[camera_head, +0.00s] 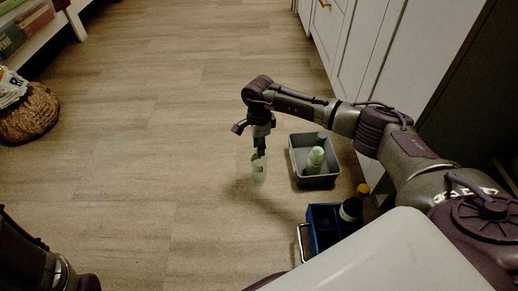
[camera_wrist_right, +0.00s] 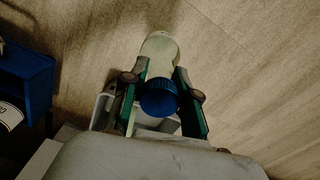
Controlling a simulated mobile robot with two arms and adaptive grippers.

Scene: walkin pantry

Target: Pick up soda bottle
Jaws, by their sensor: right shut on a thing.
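My right gripper (camera_head: 259,154) points down and is shut on a pale, see-through bottle (camera_head: 259,172) just left of the grey bin. In the right wrist view, the bottle (camera_wrist_right: 160,52) has a dark blue cap (camera_wrist_right: 159,98), and the green-lined fingers of the right gripper (camera_wrist_right: 162,100) are on either side of it. I cannot tell whether the bottle touches the floor. Of my left arm only a dark part shows at the lower left; its gripper is out of view.
A grey bin (camera_head: 312,183) holds a light green bottle (camera_head: 315,160). White cabinets (camera_head: 358,50) line the right. A basket (camera_head: 28,115) sits left. Floor between is clear.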

